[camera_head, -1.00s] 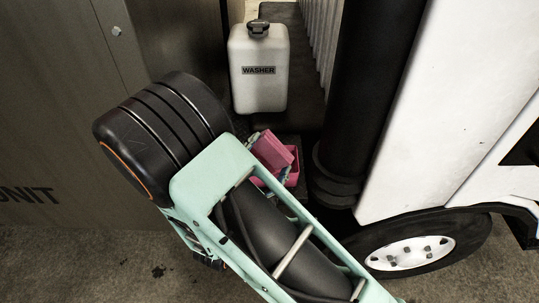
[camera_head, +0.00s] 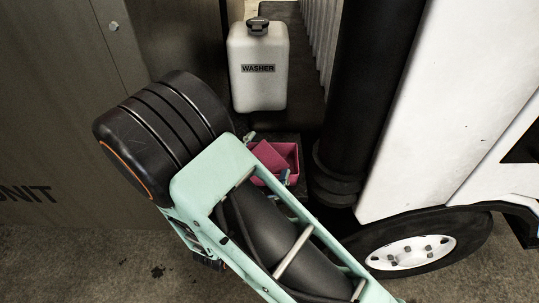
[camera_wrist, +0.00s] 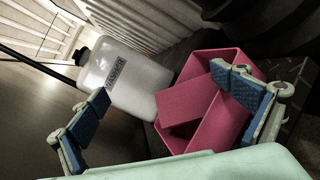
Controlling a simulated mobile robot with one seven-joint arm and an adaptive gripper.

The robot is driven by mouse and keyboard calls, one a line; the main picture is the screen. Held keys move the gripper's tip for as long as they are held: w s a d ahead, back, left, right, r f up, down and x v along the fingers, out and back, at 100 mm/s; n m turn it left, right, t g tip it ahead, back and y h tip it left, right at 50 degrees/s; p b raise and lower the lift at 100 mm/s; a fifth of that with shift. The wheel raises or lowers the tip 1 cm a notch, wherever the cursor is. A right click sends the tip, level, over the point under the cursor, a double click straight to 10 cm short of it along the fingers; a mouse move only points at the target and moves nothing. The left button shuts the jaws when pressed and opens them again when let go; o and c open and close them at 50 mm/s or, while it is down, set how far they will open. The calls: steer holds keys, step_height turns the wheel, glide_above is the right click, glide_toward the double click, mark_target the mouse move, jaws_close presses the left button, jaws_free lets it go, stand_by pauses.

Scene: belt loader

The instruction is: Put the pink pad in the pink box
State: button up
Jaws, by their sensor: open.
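The pink box (camera_head: 291,152) stands open beyond my arm in the head view, and it also shows in the wrist view (camera_wrist: 226,128). The pink pad (camera_wrist: 186,101) lies tilted in the box, with its near-left end at the box's left side. Its top also shows in the head view (camera_head: 267,154). My gripper (camera_wrist: 165,104) is open, its blue-padded fingers wide apart and nothing held. The right finger overlaps the box in the wrist view and the left is outside it. Whether a finger touches the box, I cannot tell.
A white washer jug (camera_head: 258,68) stands behind the box. A thick black column (camera_head: 357,90) rises close on its right, beside a white vehicle body (camera_head: 440,110) and a wheel (camera_head: 425,250). A grey-brown panel (camera_head: 60,100) is at the left.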

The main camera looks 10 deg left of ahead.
steer(key=s+a+b, duration=0.2)
steer(key=s, duration=1)
steer(key=shift+r, duration=0.3)
steer(key=shift+w, duration=0.1)
